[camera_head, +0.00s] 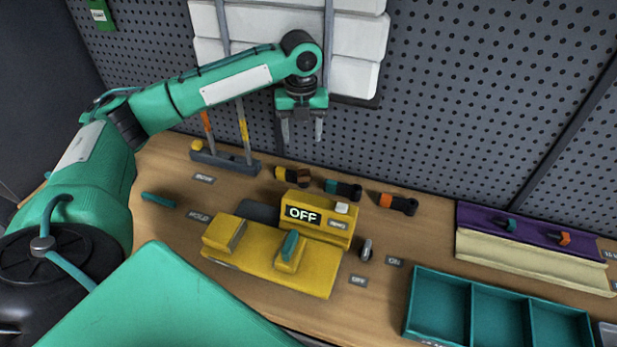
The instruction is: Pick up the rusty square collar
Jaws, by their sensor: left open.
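My left gripper (302,130) hangs fingers down in front of the pegboard, open and empty. My right gripper is not in view.
A yellow fixture (318,275) with an OFF display (303,214) stands in front of the pieces. A dark rack (225,161) with upright rods is at the left. A teal divided tray (440,273) and a purple-backed cream rail (520,267) are at the right. Pegboard closes the back.

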